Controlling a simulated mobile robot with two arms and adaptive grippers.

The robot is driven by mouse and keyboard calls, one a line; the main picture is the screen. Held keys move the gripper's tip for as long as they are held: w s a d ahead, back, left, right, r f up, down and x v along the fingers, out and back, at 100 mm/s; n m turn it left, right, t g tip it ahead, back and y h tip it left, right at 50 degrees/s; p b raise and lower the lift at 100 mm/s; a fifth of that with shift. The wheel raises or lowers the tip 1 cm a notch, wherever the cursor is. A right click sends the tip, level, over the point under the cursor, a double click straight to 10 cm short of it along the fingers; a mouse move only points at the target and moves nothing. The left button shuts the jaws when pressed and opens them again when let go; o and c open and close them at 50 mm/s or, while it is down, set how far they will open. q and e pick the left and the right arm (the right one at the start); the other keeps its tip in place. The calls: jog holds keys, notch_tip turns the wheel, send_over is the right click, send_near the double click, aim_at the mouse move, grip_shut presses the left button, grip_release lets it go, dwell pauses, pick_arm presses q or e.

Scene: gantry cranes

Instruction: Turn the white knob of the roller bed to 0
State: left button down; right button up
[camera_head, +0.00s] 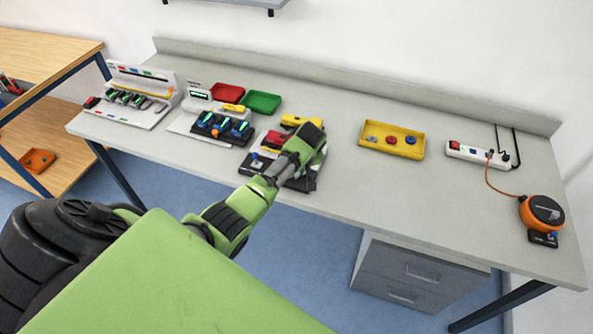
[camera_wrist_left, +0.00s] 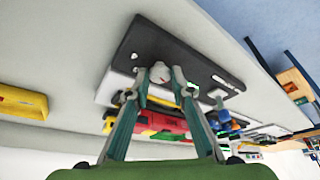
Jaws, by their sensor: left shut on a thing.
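The roller bed shows a dark front plate (camera_wrist_left: 168,42) in the left wrist view, with a white knob (camera_wrist_left: 160,72) on it. My left gripper (camera_wrist_left: 160,84) has one finger on each side of the knob and is shut on it. In the head view my left gripper reaches over the roller bed (camera_head: 258,164) and hides the knob. The knob's pointer and the scale marks are too small or covered to read. My right gripper is in neither view.
Left of the roller bed is a unit with blue levers (camera_head: 222,127). Behind it are a red tray (camera_head: 228,92) and a green tray (camera_head: 262,102). A yellow tray (camera_head: 391,148), a power strip (camera_head: 478,154) and an orange round device (camera_head: 542,212) are to the right. The bench between is clear.

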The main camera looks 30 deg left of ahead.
pick_arm(q)
jog(key=shift+w+r+n+y, duration=0.1)
jog(key=shift+n+y, duration=0.2)
jog(key=shift+n, duration=0.3)
jog(key=c, duration=1.8)
grip_release()
jog(key=v, duration=1.2)
jog(key=shift+w+r, duration=0.1)
jog(key=shift+w, duration=0.1)
